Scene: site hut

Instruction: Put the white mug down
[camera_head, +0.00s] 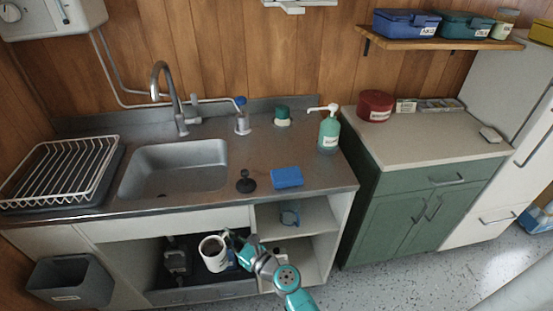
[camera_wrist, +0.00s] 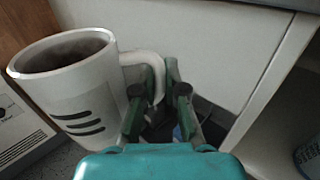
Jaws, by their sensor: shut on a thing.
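The white mug (camera_head: 213,256) is in front of the open space under the sink counter, below the counter top. It is roughly upright, with dark contents or a dark inside showing at its mouth. In the wrist view the mug (camera_wrist: 75,95) is at the left, with dark stripes on its side and its handle towards my gripper (camera_wrist: 157,95). My gripper is shut on the mug's handle. In the head view my gripper (camera_head: 232,240) is at the mug's right side. What lies directly beneath the mug is hidden.
The steel counter (camera_head: 225,197) holds a sink (camera_head: 175,168), a dish rack (camera_head: 62,172), a black plunger-like item (camera_head: 246,183), a blue sponge (camera_head: 287,177) and a green soap bottle (camera_head: 329,130). The counter's front middle has free room.

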